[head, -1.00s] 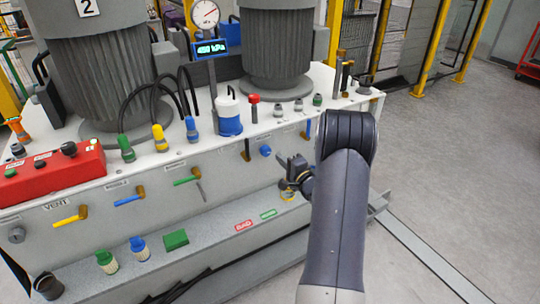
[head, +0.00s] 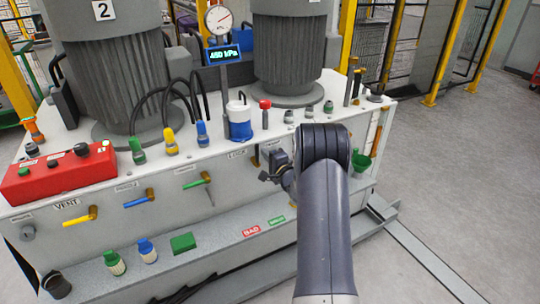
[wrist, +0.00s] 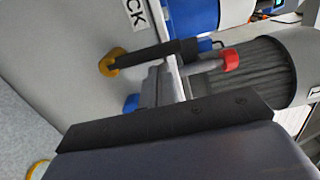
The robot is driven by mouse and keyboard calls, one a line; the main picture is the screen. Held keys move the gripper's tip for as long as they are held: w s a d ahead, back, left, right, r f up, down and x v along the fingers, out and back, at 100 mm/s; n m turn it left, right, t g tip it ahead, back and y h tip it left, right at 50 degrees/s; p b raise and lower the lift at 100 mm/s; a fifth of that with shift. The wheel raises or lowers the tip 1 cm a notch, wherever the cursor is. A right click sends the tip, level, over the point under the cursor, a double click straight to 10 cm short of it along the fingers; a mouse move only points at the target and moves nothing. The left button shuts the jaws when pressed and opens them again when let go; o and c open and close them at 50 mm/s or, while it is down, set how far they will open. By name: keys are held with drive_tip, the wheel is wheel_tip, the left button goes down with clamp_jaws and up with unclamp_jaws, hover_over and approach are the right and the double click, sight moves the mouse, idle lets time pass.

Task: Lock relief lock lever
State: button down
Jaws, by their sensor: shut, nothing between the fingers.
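The lever by the LOCK label has a black handle and a brass hub (wrist: 112,62). In the wrist view its handle (wrist: 150,53) runs from the hub toward the panel's top edge. In the head view the lever (head: 255,157) points up on the front panel, partly hidden by my gripper. My gripper (head: 270,178) is shut and empty, just to the right of and below the lever. In the wrist view its grey fingers (wrist: 154,87) seem close beside the handle; I cannot tell whether they touch.
A blue knob (wrist: 130,103) sits by the fingers. Above stand a red-capped valve (head: 265,104) and a blue-white canister (head: 239,122). Left are a green lever (head: 196,181), a blue lever (head: 139,200) and a yellow lever (head: 80,217).

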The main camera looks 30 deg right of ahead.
drive_tip(key=shift+a+r+n+b, duration=0.1)
drive_tip(key=shift+a+n+b, duration=0.2)
drive_tip(key=shift+n+b, duration=0.3)
idle(0.3)
drive_tip(key=a+n+b, duration=0.1)
drive_tip(key=n+b, duration=0.1)
drive_tip(key=n, duration=0.1)
drive_tip(key=shift+a, duration=0.35)
drive_tip(key=a+f+n+h+b, duration=0.1)
drive_tip(key=a+f+n+b, duration=0.2)
drive_tip(key=n+b, duration=0.9)
drive_tip(key=a+b, duration=0.1)
drive_tip(key=a, duration=0.1)
drive_tip(key=shift+s+a+f+g, duration=0.15)
drive_tip(key=shift+a+f+g, duration=0.15)
drive_tip(key=shift+f+b, duration=0.1)
drive_tip(key=shift+b, duration=0.2)
